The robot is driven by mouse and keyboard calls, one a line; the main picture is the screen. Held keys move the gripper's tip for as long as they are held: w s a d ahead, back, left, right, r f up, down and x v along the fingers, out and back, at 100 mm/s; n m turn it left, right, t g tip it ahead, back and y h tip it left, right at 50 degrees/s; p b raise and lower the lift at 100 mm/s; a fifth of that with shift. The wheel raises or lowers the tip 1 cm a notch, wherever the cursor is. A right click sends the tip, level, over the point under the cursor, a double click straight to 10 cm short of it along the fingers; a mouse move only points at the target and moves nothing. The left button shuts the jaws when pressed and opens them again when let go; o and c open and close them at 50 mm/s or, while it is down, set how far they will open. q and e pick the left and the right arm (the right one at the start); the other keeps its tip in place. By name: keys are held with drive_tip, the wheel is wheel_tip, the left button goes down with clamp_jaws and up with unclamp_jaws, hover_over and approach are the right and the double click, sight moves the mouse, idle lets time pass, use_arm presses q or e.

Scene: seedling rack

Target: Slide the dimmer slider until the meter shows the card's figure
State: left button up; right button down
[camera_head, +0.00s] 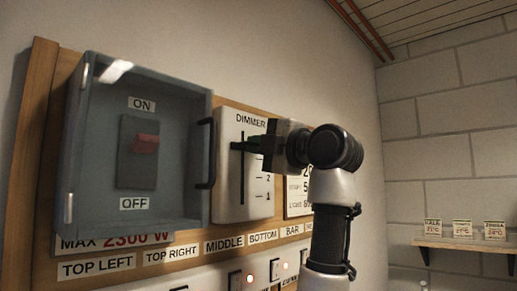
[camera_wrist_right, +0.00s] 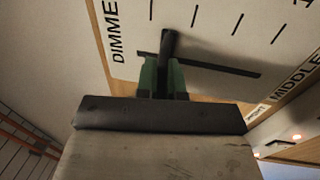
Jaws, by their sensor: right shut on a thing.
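The white dimmer panel (camera_head: 230,190) is on the wooden board, with a dark vertical slot (camera_head: 243,178) and a scale whose 2 and 1 are readable; higher marks are hidden. My right gripper (camera_head: 258,142) is at the slot's upper part. In the right wrist view, its green fingertips (camera_wrist_right: 163,78) are shut on the dark slider knob (camera_wrist_right: 169,45), nearer the slot's DIMMER end. A white card (camera_head: 298,203) right of the dimmer is partly hidden by my right arm, so its figures are cut off. I cannot make out a meter reading. My left gripper is out of view.
A grey switch box (camera_head: 85,160) with a dark handle (camera_head: 207,153) stands out left of the dimmer. Its red switch (camera_head: 146,144) sits between ON and OFF. Labels and lit switches (camera_head: 275,268) run below. A wooden shelf (camera_head: 465,246) with small cards is at right.

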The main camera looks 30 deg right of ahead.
wheel_tip(320, 180, up, 3)
drive_tip(key=shift+f+p, duration=0.15)
drive_tip(key=shift+p, duration=0.35)
drive_tip(key=shift+s, duration=0.15)
drive_tip(key=c, duration=1.2)
unclamp_jaws()
drive_tip(key=shift+f, duration=0.1)
drive_tip(key=shift+c, duration=0.2)
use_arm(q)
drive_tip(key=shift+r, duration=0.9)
use_arm(e)
drive_tip(key=shift+d+f, duration=0.1)
use_arm(q)
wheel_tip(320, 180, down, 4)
drive_tip(key=b, duration=0.4)
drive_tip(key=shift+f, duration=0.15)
use_arm(e)
drive_tip(key=v, duration=1)
drive_tip(key=shift+s, duration=0.3)
drive_tip(key=shift+d, duration=0.1)
